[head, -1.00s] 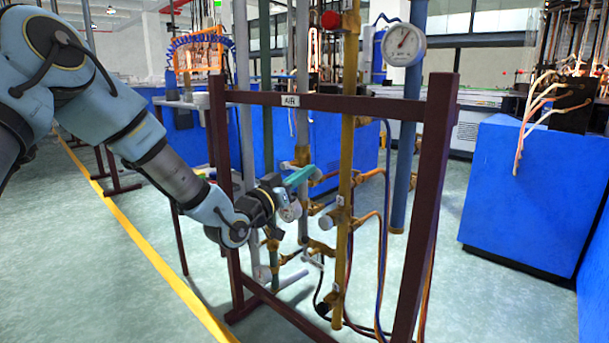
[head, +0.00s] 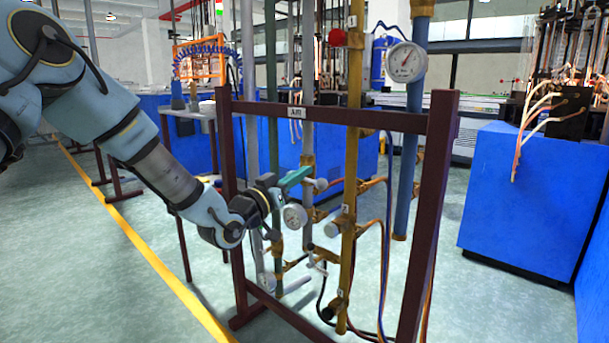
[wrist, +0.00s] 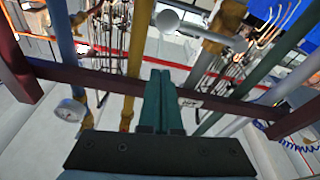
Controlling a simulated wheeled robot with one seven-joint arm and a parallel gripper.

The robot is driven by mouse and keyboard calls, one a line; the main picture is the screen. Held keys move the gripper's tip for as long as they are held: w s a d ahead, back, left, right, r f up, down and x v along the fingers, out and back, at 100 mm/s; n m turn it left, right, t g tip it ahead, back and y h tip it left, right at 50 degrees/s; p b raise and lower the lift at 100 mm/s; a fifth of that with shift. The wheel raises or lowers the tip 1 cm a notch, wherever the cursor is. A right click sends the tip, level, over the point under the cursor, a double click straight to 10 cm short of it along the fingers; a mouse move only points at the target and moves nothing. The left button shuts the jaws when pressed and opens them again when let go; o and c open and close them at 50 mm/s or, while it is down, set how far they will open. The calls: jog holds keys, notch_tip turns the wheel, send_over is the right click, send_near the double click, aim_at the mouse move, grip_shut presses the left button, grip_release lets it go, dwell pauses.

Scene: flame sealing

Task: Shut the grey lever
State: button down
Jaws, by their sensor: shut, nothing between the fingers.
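My gripper (head: 306,172) has teal fingers pressed together, with nothing between them. It is at the pipe rack, close beside a grey vertical pipe with a brass fitting. Several grey handles show on the fittings. One short grey handle (head: 320,184) is just right of the fingertips, another (head: 333,229) is lower on the brass pipe, and a thin grey one (head: 317,264) is lower still. I cannot tell which is the named lever. In the wrist view the closed fingers (wrist: 161,95) point toward the rack, and a round-ended grey handle (wrist: 170,20) lies beyond their tips. Contact is unclear.
The maroon rack frame (head: 436,190) surrounds the pipes, and its top bar crosses beyond the fingers in the wrist view. A pressure gauge (head: 406,62) is at upper right. Hoses hang behind the brass pipe. A blue cabinet (head: 520,190) stands right.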

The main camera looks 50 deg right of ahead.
jog(key=v, duration=0.8)
jog(key=shift+a, duration=0.15)
